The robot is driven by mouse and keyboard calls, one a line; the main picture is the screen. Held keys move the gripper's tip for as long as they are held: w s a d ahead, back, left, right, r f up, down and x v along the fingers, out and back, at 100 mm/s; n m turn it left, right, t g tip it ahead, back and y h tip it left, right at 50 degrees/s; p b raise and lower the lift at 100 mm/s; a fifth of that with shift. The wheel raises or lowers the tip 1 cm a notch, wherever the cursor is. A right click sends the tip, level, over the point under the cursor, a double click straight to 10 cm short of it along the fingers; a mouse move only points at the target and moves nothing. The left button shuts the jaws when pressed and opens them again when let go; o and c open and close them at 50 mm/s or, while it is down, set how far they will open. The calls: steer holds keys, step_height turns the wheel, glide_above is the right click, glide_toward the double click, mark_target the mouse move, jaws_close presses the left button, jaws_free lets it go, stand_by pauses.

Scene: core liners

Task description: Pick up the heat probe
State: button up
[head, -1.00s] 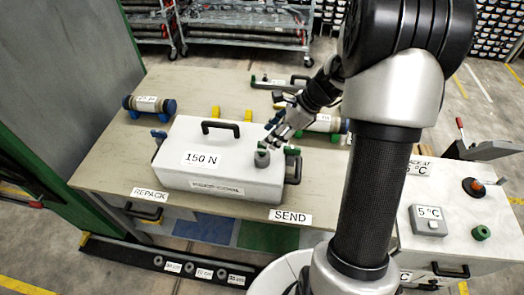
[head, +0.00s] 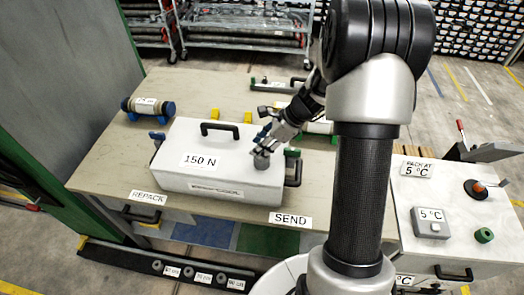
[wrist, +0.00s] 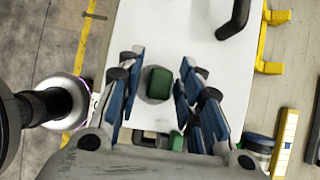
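A short grey piece stands upright near the right end of the white box's lid (head: 235,172); it is likely the heat probe (head: 261,161), though no label on it is readable. In the wrist view its top looks dark green (wrist: 159,83). My gripper (head: 268,148) is right above and around it in the head view. In the wrist view my gripper (wrist: 155,88) has its blue-padded fingers apart, one side left and one side right of the piece, with white lid showing in both gaps. The fingers hide part of the piece in the head view.
The box has a black top handle (head: 220,129) and a "150 N" label. A capped core tube (head: 147,106) lies at the back left; another lies partly behind my gripper. A white cabinet (head: 440,205) with a green knob (head: 484,236) stands at the right.

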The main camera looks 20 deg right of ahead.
jaws_close()
steer(key=shift+r, duration=0.1)
stand_by(0.3)
